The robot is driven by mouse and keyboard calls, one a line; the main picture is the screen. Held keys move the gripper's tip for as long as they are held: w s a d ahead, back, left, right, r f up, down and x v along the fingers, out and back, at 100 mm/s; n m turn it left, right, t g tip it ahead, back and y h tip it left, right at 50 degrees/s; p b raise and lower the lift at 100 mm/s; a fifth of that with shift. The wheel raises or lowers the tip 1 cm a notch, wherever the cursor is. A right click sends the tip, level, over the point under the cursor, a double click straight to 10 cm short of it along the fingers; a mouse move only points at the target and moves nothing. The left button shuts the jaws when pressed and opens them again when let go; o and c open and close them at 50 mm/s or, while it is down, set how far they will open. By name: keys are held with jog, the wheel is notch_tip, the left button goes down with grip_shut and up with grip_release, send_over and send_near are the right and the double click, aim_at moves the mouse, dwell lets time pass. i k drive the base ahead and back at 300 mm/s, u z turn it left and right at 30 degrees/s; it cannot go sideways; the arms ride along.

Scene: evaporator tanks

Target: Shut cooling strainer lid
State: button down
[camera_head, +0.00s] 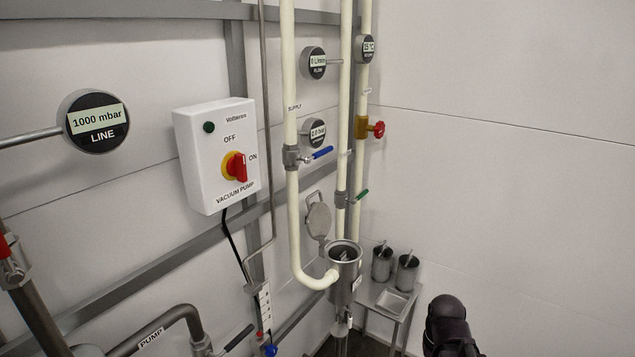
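The cooling strainer (344,277) is an open-topped metal cylinder at the lower middle of the head view, at the end of the cream supply pipe. Its round metal lid (318,221) stands open, tilted up behind the left of the rim. Something small and metallic shows inside the mouth. My gripper (447,312) appears as a dark, rounded shape at the bottom edge, right of the strainer and well apart from it. Its fingers cannot be made out, and nothing is seen held in it.
A blue-handled valve (322,152), a green-handled valve (361,195) and a red-wheel valve (378,129) sit on the pipes. A vacuum pump switch box (217,155) is left. The right wall is bare.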

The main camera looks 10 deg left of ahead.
aim_at(319, 224)
jog(key=z, duration=0.05)
jog(key=i, duration=1.05)
